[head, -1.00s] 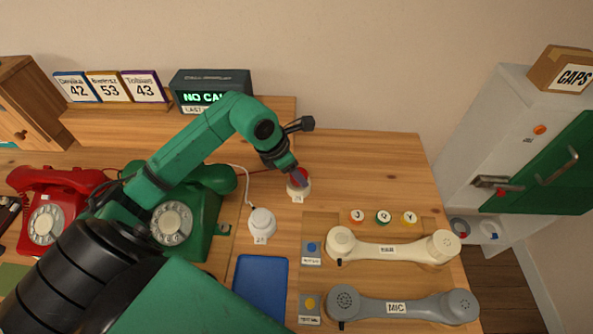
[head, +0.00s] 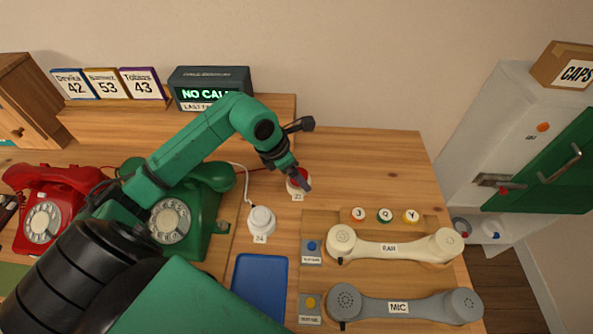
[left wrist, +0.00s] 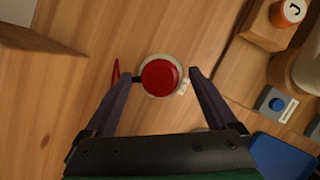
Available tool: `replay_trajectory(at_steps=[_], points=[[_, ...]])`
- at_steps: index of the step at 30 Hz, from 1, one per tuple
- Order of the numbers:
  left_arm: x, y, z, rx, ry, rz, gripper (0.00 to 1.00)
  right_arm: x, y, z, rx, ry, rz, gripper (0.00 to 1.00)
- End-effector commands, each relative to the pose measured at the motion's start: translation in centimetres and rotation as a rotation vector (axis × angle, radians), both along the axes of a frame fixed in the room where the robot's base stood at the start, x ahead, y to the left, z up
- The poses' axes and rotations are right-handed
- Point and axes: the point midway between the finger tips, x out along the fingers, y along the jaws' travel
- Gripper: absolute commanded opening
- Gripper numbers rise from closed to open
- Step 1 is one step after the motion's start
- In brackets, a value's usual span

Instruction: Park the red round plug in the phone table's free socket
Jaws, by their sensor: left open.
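The red round plug (left wrist: 160,77) sits in a white round socket (left wrist: 178,62) on the wooden table. A red cord runs from its left side. In the head view the plug (head: 297,176) is partly hidden by my left gripper (head: 302,183). In the left wrist view my left gripper (left wrist: 163,76) is open, one finger on each side of the plug, with gaps between. A second white round piece (head: 262,221) with a white cord stands nearer the front; I cannot tell whether it is a plug in a socket. My right gripper is not in view.
A green dial phone (head: 172,222) and a red dial phone (head: 42,222) stand to the left. A blue tray (head: 260,285) lies in front. Cream (head: 390,248) and grey (head: 400,307) handsets lie at the right.

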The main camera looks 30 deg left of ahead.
Motion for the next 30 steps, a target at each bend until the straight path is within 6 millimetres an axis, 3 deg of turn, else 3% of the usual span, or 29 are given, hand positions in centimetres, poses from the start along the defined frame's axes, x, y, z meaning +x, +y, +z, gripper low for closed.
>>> replay_trajectory(at_steps=[5,19,23,30], points=[[-0.3,0.4,1.0,0.002,-0.002,0.001,0.91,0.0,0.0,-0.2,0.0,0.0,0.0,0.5],[-4.3,3.0,12.1,0.003,-0.002,0.002,0.91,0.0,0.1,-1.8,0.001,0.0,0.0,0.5],[-4.8,3.2,13.3,0.001,0.0,0.0,0.91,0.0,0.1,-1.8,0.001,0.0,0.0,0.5],[-4.8,3.2,13.4,0.0,0.0,0.0,0.91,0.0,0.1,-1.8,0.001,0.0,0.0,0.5]])
